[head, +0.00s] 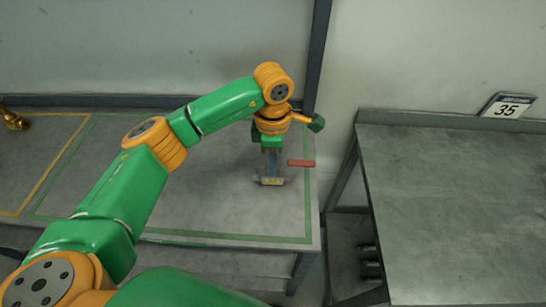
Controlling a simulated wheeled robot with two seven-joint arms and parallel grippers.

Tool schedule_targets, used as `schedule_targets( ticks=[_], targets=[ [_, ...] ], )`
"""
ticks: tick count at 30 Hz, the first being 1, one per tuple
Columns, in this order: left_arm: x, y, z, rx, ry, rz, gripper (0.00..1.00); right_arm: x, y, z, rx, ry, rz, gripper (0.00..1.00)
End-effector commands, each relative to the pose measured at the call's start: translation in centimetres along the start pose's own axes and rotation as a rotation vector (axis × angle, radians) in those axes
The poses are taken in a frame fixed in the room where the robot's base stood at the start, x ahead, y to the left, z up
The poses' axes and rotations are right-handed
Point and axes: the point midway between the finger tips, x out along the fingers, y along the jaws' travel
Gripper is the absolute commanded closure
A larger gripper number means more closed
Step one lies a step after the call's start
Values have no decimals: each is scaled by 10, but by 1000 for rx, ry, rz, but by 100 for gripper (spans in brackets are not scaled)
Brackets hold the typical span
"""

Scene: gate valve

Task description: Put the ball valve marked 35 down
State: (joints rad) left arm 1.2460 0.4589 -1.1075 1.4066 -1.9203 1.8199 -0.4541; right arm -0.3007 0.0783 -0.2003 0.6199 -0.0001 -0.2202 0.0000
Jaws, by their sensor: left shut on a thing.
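My left gripper (271,172) points down over the right part of the left table (215,200), inside a green outline. It is shut on the ball valve (270,182), a small grey and brass-coloured body with a red lever that sticks out to the right. The fingers hide part of the valve. I cannot tell whether the valve touches the table top or hangs just above it. No number is readable on the valve itself. A sign reading 35 (507,106) stands at the back of the right table (455,200). My right gripper is not in view.
A brass-coloured fitting (14,120) stands at the far left, near a yellow outline. A gap separates the two tables, and dark cylindrical items (370,262) show low in it. A dark post (318,60) rises behind the left table.

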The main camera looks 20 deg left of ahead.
Motion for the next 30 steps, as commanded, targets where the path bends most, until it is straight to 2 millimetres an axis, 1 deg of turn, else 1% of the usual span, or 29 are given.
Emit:
schedule_targets(
  ticks=[1,2,5,11,12,15,22,24,26,29,30],
  targets=[
    [0,0,0,-2,1,-3,100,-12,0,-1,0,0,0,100],
    [4,0,0,-2,0,-2,100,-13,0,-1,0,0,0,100],
    [11,0,0,-1,-1,1,100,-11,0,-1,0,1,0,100],
    [13,1,1,-1,-1,2,100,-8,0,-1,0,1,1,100],
    [14,0,1,-1,-1,1,66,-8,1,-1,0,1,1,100],
    [13,0,1,-1,-1,1,42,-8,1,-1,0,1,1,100],
    [13,0,1,-1,-1,1,42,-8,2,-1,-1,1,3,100],
    [10,0,1,-1,-1,1,42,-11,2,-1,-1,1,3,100],
    [8,1,1,-2,-2,4,42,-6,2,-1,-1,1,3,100],
    [-9,2,1,0,-4,8,42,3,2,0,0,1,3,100],
    [-18,2,2,0,-4,9,42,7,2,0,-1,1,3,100]
  ],
)
